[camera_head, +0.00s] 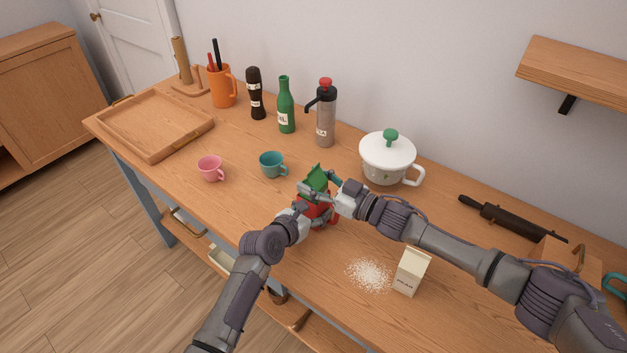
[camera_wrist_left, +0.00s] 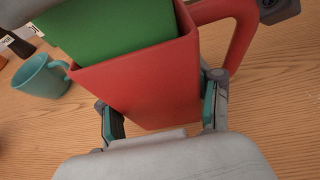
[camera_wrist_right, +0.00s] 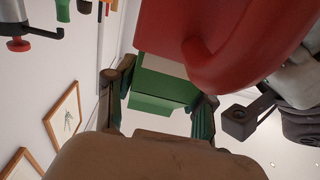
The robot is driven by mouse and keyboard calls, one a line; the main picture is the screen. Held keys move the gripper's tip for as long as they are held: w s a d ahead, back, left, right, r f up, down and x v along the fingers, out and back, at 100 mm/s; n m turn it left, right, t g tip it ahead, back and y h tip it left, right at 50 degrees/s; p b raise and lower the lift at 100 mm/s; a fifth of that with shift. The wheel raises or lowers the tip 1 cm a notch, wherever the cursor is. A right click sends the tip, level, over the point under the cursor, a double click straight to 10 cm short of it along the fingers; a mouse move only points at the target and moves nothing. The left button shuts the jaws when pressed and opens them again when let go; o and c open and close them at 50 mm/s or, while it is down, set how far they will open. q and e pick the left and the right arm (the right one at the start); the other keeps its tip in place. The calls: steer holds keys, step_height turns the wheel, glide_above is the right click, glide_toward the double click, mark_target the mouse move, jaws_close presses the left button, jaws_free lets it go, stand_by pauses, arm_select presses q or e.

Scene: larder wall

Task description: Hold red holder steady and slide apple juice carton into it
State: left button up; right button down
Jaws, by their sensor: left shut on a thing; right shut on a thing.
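The red holder (camera_head: 319,211) stands at the middle of the table, partly hidden by both grippers. In the left wrist view the red holder (camera_wrist_left: 145,85) sits between the fingers of my left gripper (camera_wrist_left: 160,108), with its handle at the right. The green apple juice carton (camera_head: 316,178) rises out of the holder's top. In the left wrist view the carton (camera_wrist_left: 110,30) is inside the holder's rim. My right gripper (camera_wrist_right: 163,108) is shut on the carton (camera_wrist_right: 160,88) above the holder. How deep the carton sits is hidden.
A teal cup (camera_head: 272,164) and a pink cup (camera_head: 210,167) stand to the left. A white lidded pot (camera_head: 386,158) stands behind right. Bottles line the back.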

steer(key=shift+s+f, duration=0.2)
steer(key=shift+f, duration=0.35)
steer(key=shift+s+f, duration=0.15)
steer(key=shift+f, duration=0.4)
steer(key=shift+w+r, duration=0.15)
steer(key=shift+r, duration=4.5)
steer(key=shift+w+d, duration=0.1)
steer(key=shift+w, duration=0.1)
steer(key=shift+f, duration=3.55)
steer(key=shift+f, duration=0.2)
